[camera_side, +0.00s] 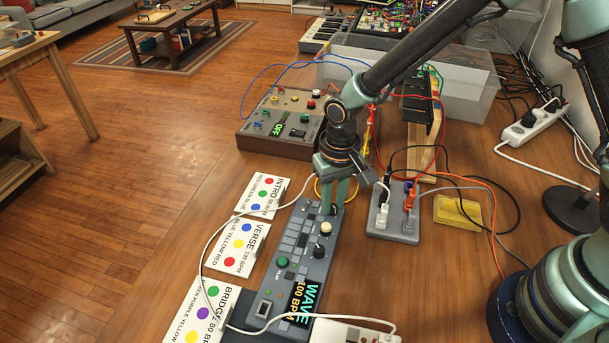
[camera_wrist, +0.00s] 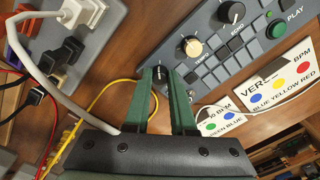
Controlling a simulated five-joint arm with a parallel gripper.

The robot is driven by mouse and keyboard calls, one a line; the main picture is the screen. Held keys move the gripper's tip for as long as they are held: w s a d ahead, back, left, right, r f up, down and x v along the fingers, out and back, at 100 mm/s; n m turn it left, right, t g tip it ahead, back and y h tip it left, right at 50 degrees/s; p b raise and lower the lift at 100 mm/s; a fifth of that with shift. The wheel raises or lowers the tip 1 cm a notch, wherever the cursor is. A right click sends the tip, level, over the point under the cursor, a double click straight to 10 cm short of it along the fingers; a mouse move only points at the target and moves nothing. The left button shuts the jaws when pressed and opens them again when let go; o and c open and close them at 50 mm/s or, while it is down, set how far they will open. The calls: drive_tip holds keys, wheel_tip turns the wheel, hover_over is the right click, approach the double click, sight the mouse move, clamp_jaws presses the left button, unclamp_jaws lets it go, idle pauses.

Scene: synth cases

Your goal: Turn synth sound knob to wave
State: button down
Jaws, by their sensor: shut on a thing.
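The grey synth (camera_side: 283,250) lies lengthwise on the table in the side view. Its screen (camera_side: 304,298) reads WAVE, 100 BPM. My gripper (camera_side: 341,203) points down at the synth's far end. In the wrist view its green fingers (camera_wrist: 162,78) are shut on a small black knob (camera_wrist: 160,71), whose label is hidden. The synth's cream tempo knob (camera_wrist: 192,46) and black echo knob (camera_wrist: 231,13) sit along the same row, clear of the fingers. The green play button (camera_side: 282,263) also shows.
Cards for intro (camera_side: 263,194), verse (camera_side: 240,243) and bridge (camera_side: 206,309) lie left of the synth. A brown control box (camera_side: 262,133) is behind.

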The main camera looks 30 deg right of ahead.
sight(334, 206)
drive_tip(key=shift+m, duration=0.6)
drive_tip(key=c, duration=0.7)
unclamp_jaws()
drive_tip(key=shift+c, duration=0.2)
wheel_tip(334, 206, up, 12)
drive_tip(key=shift+s, duration=0.1)
